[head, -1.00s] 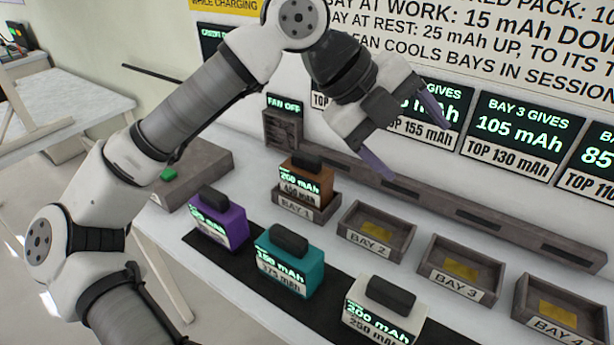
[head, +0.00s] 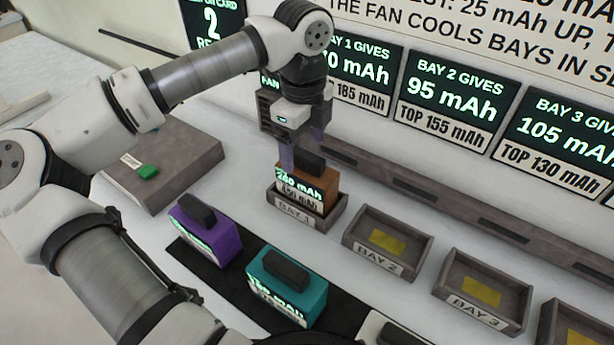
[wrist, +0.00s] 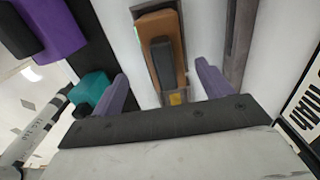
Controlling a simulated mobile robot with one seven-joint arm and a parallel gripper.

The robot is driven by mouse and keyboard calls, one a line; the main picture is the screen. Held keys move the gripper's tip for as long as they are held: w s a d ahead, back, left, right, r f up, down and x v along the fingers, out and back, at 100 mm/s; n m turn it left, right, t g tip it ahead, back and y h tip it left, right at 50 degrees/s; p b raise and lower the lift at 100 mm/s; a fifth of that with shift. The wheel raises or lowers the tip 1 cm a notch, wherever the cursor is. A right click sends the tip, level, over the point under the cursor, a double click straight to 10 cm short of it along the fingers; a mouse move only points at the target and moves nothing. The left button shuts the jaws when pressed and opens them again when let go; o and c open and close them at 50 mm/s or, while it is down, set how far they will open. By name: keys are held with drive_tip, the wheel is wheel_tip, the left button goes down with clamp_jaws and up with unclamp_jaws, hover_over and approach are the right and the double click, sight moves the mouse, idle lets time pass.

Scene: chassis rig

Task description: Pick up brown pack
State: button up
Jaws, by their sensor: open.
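The brown pack (head: 322,190) stands upright in the Bay 1 tray (head: 285,221), with a black handle on top and a lit label reading about 260 mAh. It also shows in the wrist view (wrist: 178,28), ahead of and between the fingers. My gripper (head: 301,153) is open and empty, pointing down, just above and behind the brown pack in the head view. Its purple fingers also show in the wrist view (wrist: 163,85), spread to either side below the pack. Whether a finger touches the pack I cannot tell.
A purple pack (head: 212,237) and a teal pack (head: 300,297) stand on a black mat in front. Empty trays Bay 2 (head: 365,262) and Bay 3 (head: 455,300) lie to the right. A grey box with a green button (head: 148,171) is at left.

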sight(304, 156)
wheel_tip(304, 156, down, 3)
drive_tip(key=shift+f, duration=0.1)
drive_tip(key=shift+w+d+f+p, duration=0.15)
drive_tip(key=shift+f+p, duration=0.55)
drive_tip(key=shift+f, duration=0.65)
drive_tip(key=shift+d+f+p, duration=0.15)
drive_tip(key=shift+f+p, duration=0.55)
drive_tip(key=shift+f, duration=0.6)
drive_tip(key=c, duration=1.5)
drive_tip(key=shift+c, duration=0.2)
drive_tip(key=shift+r, duration=0.15)
wheel_tip(304, 156, up, 20)
drive_tip(key=b, duration=0.4)
